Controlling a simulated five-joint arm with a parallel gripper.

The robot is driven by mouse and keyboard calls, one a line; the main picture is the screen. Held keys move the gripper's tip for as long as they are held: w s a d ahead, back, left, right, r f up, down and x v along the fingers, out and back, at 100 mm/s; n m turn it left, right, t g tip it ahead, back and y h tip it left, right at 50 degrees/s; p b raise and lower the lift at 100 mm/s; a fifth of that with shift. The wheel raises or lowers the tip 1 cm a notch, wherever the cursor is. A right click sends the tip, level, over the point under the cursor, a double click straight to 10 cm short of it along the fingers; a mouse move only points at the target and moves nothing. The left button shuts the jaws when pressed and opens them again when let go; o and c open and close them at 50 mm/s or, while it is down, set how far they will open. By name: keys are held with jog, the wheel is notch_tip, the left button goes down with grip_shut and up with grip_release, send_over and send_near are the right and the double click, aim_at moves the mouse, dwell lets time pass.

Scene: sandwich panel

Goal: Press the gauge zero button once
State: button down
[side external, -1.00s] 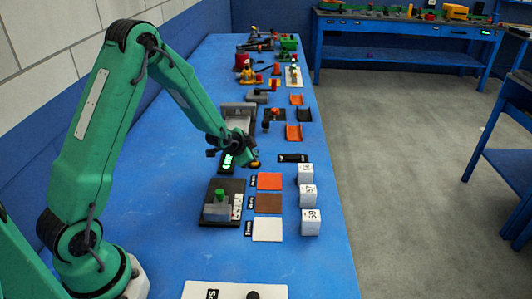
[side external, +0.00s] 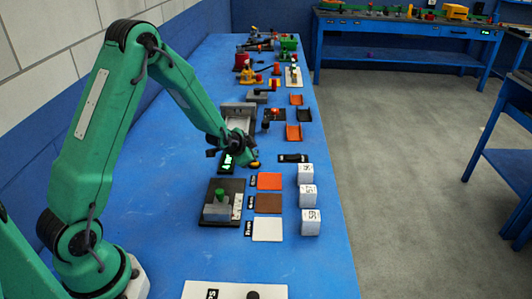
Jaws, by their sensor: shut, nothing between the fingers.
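My gripper (side external: 252,163) is shut and empty, pointing down over the middle of the blue bench. It is just right of a small black display with green digits (side external: 226,160), which my gripper partly hides. A small yellow-orange spot shows at the fingertips; I cannot tell whether it is a button or part of my gripper. No gauge zero button can be made out for certain. I cannot tell whether the fingertips touch anything. In front of the display stands a dark-based fixture with a grey block and green knob (side external: 219,205).
Orange, brown and white pads (side external: 268,203) lie right of the fixture, beside several white numbered cubes (side external: 308,197). A grey machine block (side external: 238,113) stands behind my gripper. More coloured fixtures fill the bench's far end. A white panel (side external: 235,290) lies at the front.

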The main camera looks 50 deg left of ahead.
jog(key=shift+a+f, duration=0.1)
jog(key=shift+f, duration=0.8)
dwell(1.6)
jog(key=shift+r, duration=0.85)
jog(key=shift+r, duration=2.5)
